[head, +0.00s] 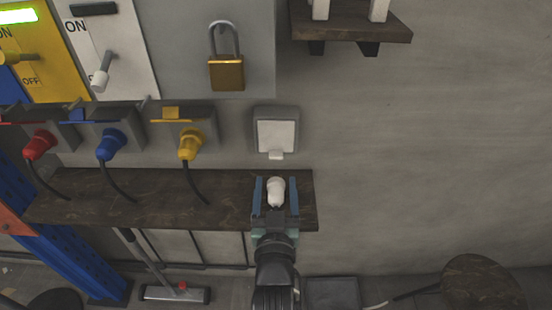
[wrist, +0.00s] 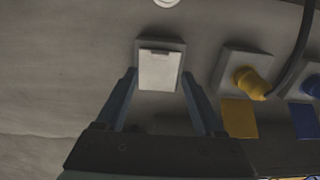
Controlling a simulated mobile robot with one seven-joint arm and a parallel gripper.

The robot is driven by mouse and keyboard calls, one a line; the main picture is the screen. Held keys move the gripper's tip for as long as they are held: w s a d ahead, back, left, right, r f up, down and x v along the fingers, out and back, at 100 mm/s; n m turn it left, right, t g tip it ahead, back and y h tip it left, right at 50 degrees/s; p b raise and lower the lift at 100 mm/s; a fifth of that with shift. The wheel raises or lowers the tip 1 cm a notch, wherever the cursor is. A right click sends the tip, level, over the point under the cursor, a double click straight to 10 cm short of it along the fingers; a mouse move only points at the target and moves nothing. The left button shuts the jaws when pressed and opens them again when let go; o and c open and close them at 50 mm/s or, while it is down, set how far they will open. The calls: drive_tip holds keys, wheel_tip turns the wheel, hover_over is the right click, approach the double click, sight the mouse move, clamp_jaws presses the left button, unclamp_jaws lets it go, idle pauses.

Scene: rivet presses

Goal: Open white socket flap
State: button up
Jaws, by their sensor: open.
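The white socket is a grey box (head: 259,118) on the wall, with its square white flap (head: 276,134) shut over the front. The flap has a small lip at its lower edge. In the wrist view, which is upside down, the flap (wrist: 159,70) shows between my fingers, lip upward. My gripper (head: 274,181) is open, its blue fingers pointing at the wall, below the socket in the head view. A white plug (head: 275,192) shows between the fingers there; it appears to stand on the shelf beyond them, not held. Its round white end (wrist: 166,2) shows at the wrist view's top edge.
A dark wall shelf (head: 150,195) runs below the sockets. Red (head: 39,144), blue (head: 111,144) and yellow (head: 189,144) plugs with cables sit in sockets to the left. A padlock (head: 226,70) hangs above.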

sight(276, 158)
drive_tip(key=w, duration=0.8)
drive_tip(key=shift+w+b, duration=0.1)
drive_tip(key=shift+b, duration=0.25)
clamp_jaws()
idle(1.0)
